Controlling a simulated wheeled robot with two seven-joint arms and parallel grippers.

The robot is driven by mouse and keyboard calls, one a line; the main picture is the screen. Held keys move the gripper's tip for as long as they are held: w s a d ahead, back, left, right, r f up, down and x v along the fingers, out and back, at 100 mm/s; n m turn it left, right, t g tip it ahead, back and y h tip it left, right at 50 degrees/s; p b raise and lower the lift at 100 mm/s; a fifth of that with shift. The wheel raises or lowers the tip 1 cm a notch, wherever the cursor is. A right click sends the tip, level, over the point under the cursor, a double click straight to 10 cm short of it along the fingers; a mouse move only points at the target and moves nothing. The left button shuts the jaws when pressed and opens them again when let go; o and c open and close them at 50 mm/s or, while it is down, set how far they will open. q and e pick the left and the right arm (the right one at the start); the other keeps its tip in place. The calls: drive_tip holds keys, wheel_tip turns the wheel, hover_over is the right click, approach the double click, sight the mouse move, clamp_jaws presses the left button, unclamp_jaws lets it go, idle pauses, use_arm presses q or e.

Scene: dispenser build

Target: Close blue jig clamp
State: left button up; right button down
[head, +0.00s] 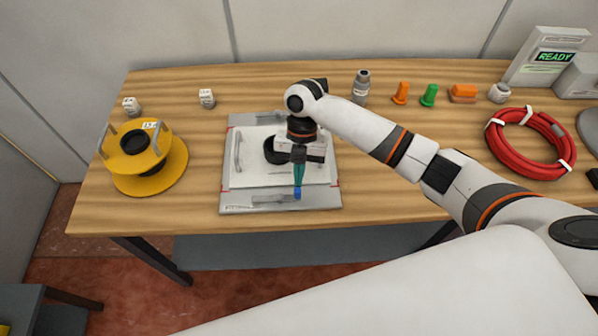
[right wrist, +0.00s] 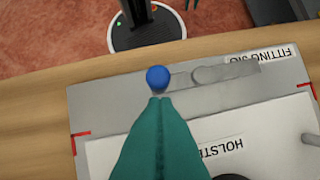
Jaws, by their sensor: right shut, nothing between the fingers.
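The blue jig clamp shows as a round blue knob (head: 297,192) on a grey bar at the front edge of the fitting jig (head: 235,207). In the right wrist view the blue knob (right wrist: 158,78) lies just beyond my fingertips, with the grey clamp bar (right wrist: 215,90) running beside it. My right gripper (head: 298,180) points down over the jig's front edge. Its teal fingers (right wrist: 158,108) are shut and empty, their tips at or very near the knob; I cannot tell whether they touch. A white plate (head: 250,176) with a black round part lies on the jig. My left gripper is out of view.
A yellow spool (head: 160,178) stands at the left. Two small white blocks (head: 207,98), a grey bottle (head: 361,86), orange and green parts (head: 429,95) and a red hose coil (head: 497,150) lie around the jig. The table's front edge is close to the clamp.

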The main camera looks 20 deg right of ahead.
drive_tip(key=shift+s+m+y+p, duration=0.2)
drive_tip(key=shift+m+y+p, duration=0.1)
drive_tip(key=shift+m+p, duration=0.3)
